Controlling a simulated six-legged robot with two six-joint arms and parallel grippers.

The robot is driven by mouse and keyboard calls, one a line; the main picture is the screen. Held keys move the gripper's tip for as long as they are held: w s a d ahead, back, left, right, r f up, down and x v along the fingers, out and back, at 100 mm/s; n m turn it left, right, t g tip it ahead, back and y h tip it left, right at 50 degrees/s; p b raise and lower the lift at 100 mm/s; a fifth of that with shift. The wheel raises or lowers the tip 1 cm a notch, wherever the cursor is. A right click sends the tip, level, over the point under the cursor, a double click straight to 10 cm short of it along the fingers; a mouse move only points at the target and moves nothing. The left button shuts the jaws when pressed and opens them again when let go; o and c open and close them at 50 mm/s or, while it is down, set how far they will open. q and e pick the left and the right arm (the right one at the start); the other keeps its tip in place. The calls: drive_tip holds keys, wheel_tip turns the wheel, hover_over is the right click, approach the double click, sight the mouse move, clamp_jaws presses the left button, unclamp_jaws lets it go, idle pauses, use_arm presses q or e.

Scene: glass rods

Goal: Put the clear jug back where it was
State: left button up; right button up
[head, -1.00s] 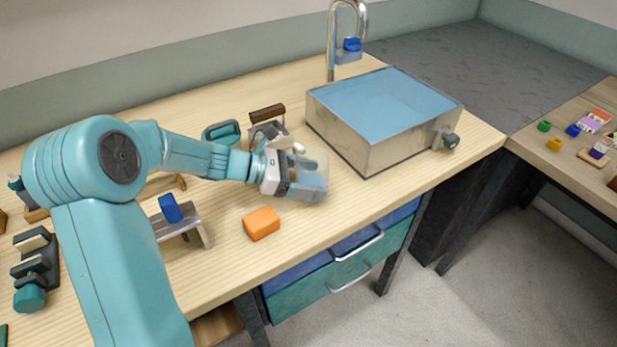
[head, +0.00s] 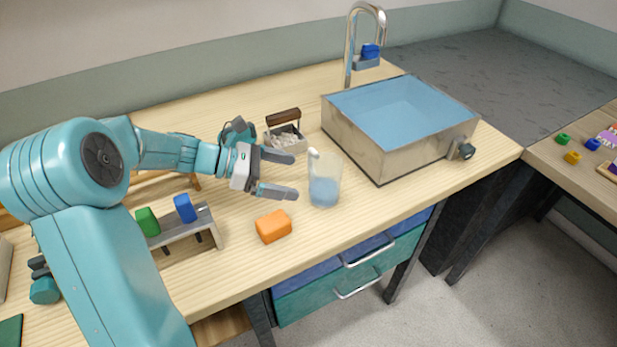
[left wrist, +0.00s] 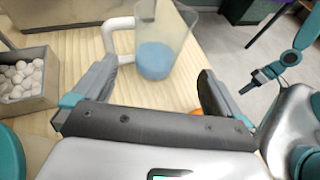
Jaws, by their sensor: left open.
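The clear jug (head: 325,182) stands upright on the wooden table with blue liquid in its lower part. Its white handle shows at its upper left. My left gripper (head: 294,175) is open and empty, just left of the jug and apart from it. In the left wrist view the jug (left wrist: 160,50) stands beyond the two spread fingers (left wrist: 155,85), with its handle on the left. My right gripper is not in the head view.
A water-filled basin (head: 375,145) with a tap is behind right. A caddy of white balls (head: 286,138) stands behind my gripper. An orange block (head: 273,227) lies in front. A small rack (head: 205,228) with green and blue blocks is at left. The table's front edge is near.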

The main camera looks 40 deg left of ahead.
use_arm(q)
drive_tip(key=shift+v, duration=1.5)
drive_tip(key=shift+r, duration=0.1)
